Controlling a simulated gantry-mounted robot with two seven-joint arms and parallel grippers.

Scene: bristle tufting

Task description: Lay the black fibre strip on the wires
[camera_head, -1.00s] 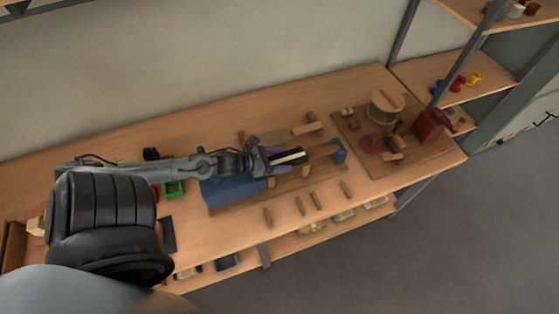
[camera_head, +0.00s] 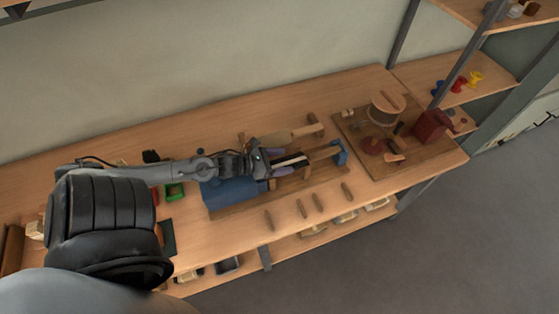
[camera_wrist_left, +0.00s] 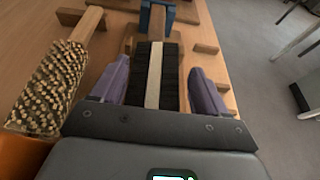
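The black fibre strip (camera_wrist_left: 170,75), with a pale band along its middle, lies lengthwise in the left wrist view. It also shows in the head view (camera_head: 291,161) at the end of my left arm. My left gripper (camera_wrist_left: 160,72) has its purple fingers on either side of the strip. The fingers stand wide apart, with a visible gap between the strip and the right-hand finger. The near end of the strip is hidden by the gripper body. I cannot make out the wires. The blue clamp piece (camera_head: 340,153) stands just beyond the strip. My right gripper is not in view.
A bristled brush (camera_wrist_left: 50,85) lies left of the gripper in the left wrist view. A blue cloth-like piece (camera_head: 232,192) lies below the arm. Several short wooden pegs (camera_head: 301,208) lie near the front edge. A board with a spool (camera_head: 383,108) stands right.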

